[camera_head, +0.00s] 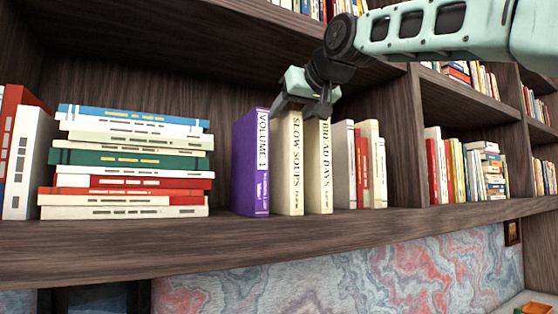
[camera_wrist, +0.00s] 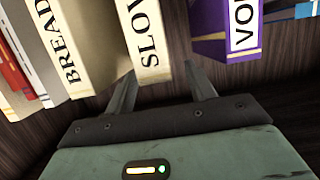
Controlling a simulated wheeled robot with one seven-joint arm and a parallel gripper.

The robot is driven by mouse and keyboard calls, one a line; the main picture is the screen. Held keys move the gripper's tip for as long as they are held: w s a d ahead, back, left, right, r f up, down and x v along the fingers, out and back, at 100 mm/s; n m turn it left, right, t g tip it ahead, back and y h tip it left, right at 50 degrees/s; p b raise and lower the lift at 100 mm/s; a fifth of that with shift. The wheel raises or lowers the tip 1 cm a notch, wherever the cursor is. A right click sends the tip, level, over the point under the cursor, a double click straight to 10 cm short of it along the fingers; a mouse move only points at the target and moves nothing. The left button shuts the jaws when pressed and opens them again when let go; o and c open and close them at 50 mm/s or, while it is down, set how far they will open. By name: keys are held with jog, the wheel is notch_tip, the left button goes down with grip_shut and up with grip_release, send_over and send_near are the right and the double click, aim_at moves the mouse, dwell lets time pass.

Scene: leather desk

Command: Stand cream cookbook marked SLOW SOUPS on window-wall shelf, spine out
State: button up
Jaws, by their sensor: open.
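The cream SLOW SOUPS cookbook (camera_head: 289,165) stands upright on the shelf (camera_head: 330,225) with its titled spine facing out. It is between the purple VOLUME 1 book (camera_head: 251,165) and the cream BREAD DAYS book (camera_head: 319,170). My gripper (camera_head: 305,108) is at the top of the cookbook, in front of part of its upper end. In the wrist view my gripper (camera_wrist: 163,88) is open, its fingers apart near the top end of the SLOW SOUPS spine (camera_wrist: 148,40), one towards each side. Whether either finger touches the cover cannot be told.
In the wrist view, BREAD DAYS (camera_wrist: 70,45) and VOLUME 1 (camera_wrist: 228,30) flank the cookbook closely. A stack of flat books (camera_head: 130,165) lies to the left, and cream and red books (camera_head: 362,165) stand to the right. The shelf above limits headroom.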

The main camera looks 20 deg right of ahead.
jog(key=shift+p+x, duration=0.85)
jog(key=shift+x, duration=1.05)
jog(key=shift+r, duration=0.15)
grip_shut()
jog(key=shift+r, duration=0.15)
